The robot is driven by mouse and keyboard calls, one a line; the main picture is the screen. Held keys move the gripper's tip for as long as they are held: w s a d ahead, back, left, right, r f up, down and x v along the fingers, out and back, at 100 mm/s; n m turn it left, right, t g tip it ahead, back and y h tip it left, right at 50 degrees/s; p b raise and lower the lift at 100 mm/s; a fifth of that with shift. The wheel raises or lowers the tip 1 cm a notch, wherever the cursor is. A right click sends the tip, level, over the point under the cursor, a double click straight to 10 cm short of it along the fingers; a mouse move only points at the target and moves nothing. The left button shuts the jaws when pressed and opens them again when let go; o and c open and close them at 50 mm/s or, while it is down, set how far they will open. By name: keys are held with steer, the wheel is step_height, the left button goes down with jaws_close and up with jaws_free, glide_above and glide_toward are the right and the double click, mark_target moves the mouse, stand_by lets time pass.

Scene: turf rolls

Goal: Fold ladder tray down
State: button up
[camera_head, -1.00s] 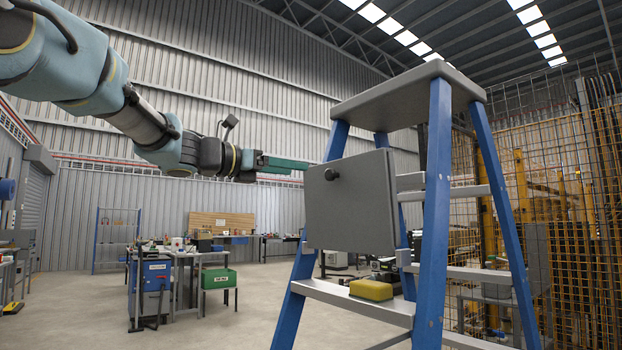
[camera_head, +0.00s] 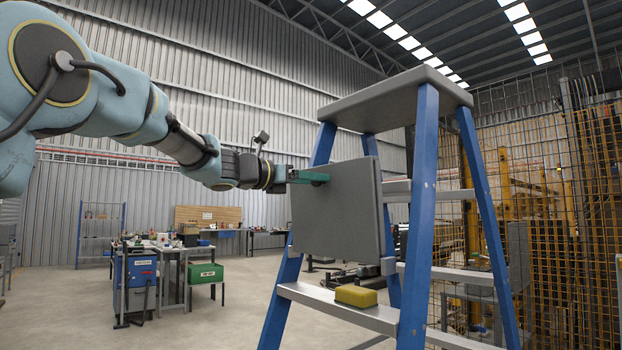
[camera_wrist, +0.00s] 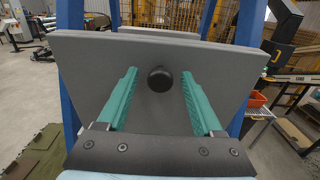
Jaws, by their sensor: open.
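The ladder tray (camera_head: 340,215) is a grey panel standing upright between the blue legs of the ladder (camera_head: 421,200). A round black knob (camera_wrist: 160,79) sits on the tray's face, near the top. My gripper (camera_head: 322,177) is at the tray's upper part, its green fingers pointing at the panel. In the wrist view the two fingers of my gripper (camera_wrist: 160,78) are apart, one on each side of the knob, with clear gaps to it. In the head view the fingers hide the knob. I cannot tell whether the fingertips touch the panel.
A yellow sponge (camera_head: 356,296) lies on a ladder step below the tray. The grey ladder top (camera_head: 400,92) is above my gripper. A workbench (camera_head: 165,250) and a green box (camera_head: 206,273) stand back left. A yellow mesh fence (camera_head: 540,200) is on the right.

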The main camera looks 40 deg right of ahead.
jaws_close()
stand_by(0.4)
stand_by(0.9)
